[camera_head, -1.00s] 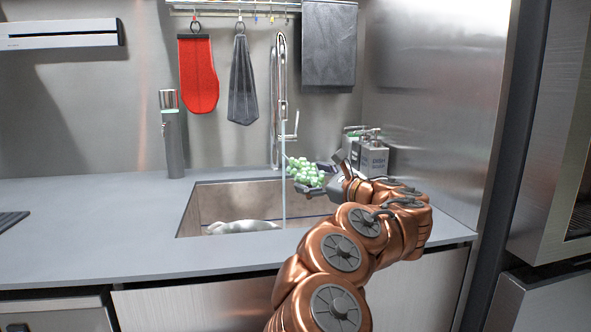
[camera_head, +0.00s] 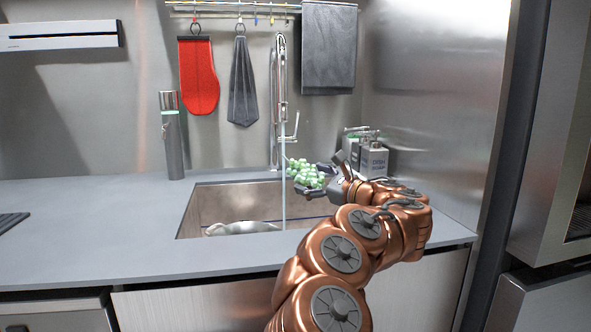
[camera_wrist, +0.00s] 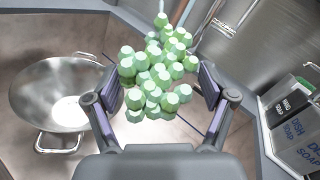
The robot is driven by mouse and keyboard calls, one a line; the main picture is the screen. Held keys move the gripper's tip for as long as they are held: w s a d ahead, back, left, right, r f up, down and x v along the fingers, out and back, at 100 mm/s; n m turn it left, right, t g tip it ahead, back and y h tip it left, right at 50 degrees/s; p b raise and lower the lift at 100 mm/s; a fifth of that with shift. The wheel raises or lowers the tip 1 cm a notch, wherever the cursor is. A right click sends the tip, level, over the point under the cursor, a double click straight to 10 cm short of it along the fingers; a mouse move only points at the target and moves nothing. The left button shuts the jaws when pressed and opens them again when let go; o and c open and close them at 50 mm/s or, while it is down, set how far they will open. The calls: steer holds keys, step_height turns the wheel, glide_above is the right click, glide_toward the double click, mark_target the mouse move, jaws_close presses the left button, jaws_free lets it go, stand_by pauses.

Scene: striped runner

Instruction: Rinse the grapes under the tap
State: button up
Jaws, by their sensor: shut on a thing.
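The green grapes (camera_head: 304,173) are a bunch above the right part of the sink (camera_head: 215,203). My gripper (camera_head: 325,178) is shut on them from the right. In the wrist view the grapes (camera_wrist: 155,75) sit between the two fingers of my gripper (camera_wrist: 160,92). The tap (camera_head: 279,95) stands behind the sink. A thin stream of water (camera_head: 284,195) runs straight down from it into the sink. In the head view the stream passes at the left edge of the grapes; I cannot tell whether it touches them.
A metal colander or bowl (camera_wrist: 52,95) with handles lies in the sink at the left. Soap dispensers (camera_head: 374,158) stand on the counter (camera_head: 90,225) behind right, close to my gripper. A flask (camera_head: 172,140) stands at the left. Cloths hang from a rail behind. The left counter is mostly clear.

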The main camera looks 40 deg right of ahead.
steer(key=shift+r, duration=0.15)
steer(key=shift+s+a+r+p, duration=0.15)
steer(key=shift+s+a+r, duration=0.2)
steer(key=shift+s+r, duration=0.35)
steer(key=shift+s+a+r+p, duration=0.15)
steer(key=shift+s+a+r, duration=0.35)
steer(key=shift+s, duration=0.35)
steer(key=shift+s+a+r+p, duration=0.15)
steer(key=shift+s+a+r, duration=0.1)
steer(key=shift+s+r, duration=0.5)
